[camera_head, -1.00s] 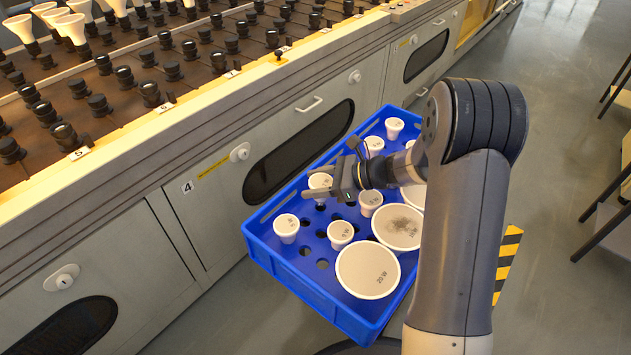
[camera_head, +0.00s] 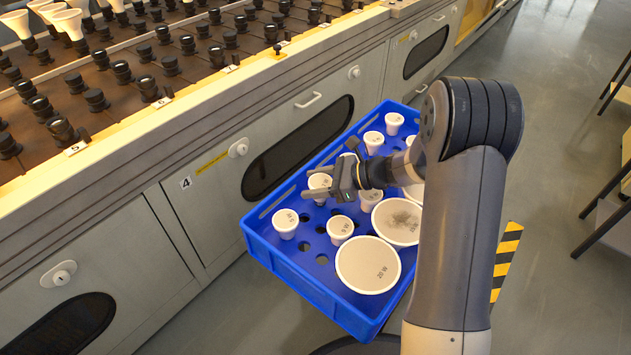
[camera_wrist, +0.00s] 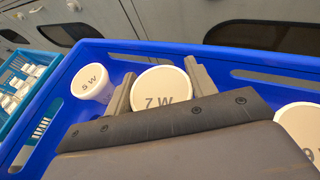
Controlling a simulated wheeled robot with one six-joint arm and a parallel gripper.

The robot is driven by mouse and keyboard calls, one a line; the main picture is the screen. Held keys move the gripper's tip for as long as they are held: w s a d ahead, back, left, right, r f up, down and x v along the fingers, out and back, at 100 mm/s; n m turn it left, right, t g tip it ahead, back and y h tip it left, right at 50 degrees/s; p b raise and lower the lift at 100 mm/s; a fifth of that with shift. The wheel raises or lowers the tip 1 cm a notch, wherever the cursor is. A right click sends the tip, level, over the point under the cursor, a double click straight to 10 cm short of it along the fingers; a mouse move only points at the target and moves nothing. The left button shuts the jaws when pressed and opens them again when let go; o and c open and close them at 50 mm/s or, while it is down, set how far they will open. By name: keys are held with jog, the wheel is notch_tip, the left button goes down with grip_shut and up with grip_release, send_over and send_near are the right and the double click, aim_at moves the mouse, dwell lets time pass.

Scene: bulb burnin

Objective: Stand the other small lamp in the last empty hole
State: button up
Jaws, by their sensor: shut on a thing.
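My gripper (camera_head: 318,183) is over the blue crate and shut on a small white lamp (camera_head: 320,181). In the wrist view the lamp between the jaws (camera_wrist: 156,98) is marked 7 W (camera_wrist: 160,88). It stands face up, among the other lamps; I cannot tell whether its base is in a hole. The blue crate (camera_head: 292,268) has several open holes near its front left end. A small lamp (camera_head: 285,222) stands at its left corner; the wrist view shows a 5 W lamp (camera_wrist: 91,82) left of the jaws. Another small lamp (camera_head: 340,228) stands nearer the front.
A large 20 W lamp (camera_head: 367,264) and a large smudged lamp (camera_head: 398,221) fill the crate's right side. More small lamps (camera_head: 394,122) stand at the far end. A socket rack (camera_head: 150,88) with some white lamps runs along the left, above grey cabinets.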

jog(key=shift+f+b, duration=0.4)
jog(key=shift+f, duration=0.3)
jog(key=o, duration=1.1)
jog(key=shift+s, duration=0.1)
jog(key=shift+c, duration=0.2)
notch_tip(320, 180, up, 10)
jog(key=p, duration=0.4)
jog(key=shift+r, duration=0.25)
